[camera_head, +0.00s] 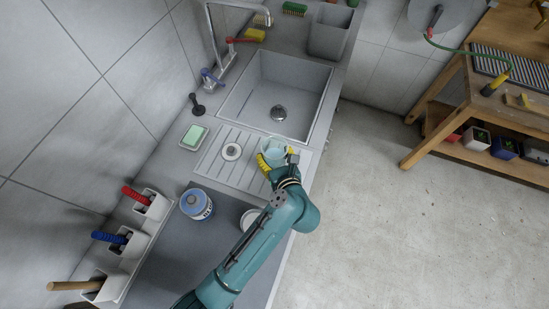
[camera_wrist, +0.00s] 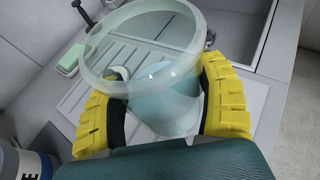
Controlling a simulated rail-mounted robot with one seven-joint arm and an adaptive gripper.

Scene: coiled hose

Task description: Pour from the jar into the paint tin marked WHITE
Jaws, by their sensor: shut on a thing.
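The jar (camera_head: 273,147) is clear glass with pale blue-green contents. In the wrist view the jar (camera_wrist: 165,105) stands between the yellow fingers, its round open rim toward the camera. My gripper (camera_head: 275,160) is shut on the jar over the drainboard; it also shows in the wrist view (camera_wrist: 165,110). A tin with a blue top (camera_head: 196,203) stands left of my arm; its label is too small to read in the head view. A pale round container (camera_head: 249,218) is partly hidden by my arm. At the wrist view's lower left, a tin (camera_wrist: 38,165) shows a letter E; no WHITE mark is readable.
A round pale lid-like piece (camera_head: 232,152) lies on the ribbed drainboard (camera_head: 213,168). Green soap (camera_head: 194,136) sits in a dish. The sink (camera_head: 285,85) and tap (camera_head: 212,78) are beyond. Brushes in holders (camera_head: 145,208) line the wall at left.

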